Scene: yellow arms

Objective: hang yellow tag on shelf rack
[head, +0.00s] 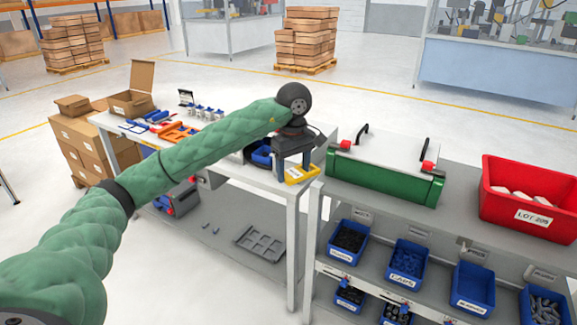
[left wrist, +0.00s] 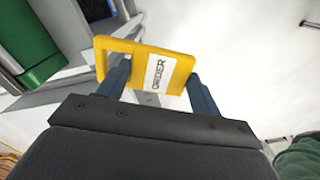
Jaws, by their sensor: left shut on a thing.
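My left gripper (head: 292,163) is shut on the yellow tag (head: 302,175), which hangs below its fingers near the right end of the white table. In the left wrist view, the yellow tag (left wrist: 182,60) spans the two dark blue fingers (left wrist: 155,82). It has a white label reading "ORDER" and an opening at its left end. The shelf rack (head: 312,245) stands right of the tag, with blue bins on its shelves. The tag appears apart from the rack. My right gripper is not in view.
On the rack top are a green box (head: 385,182) with a grey lid and black handles, and a red bin (head: 530,190) marked "LOT 205". The white table (head: 228,165) holds orange and blue parts. Cardboard boxes (head: 85,140) stand at left. Open floor lies behind.

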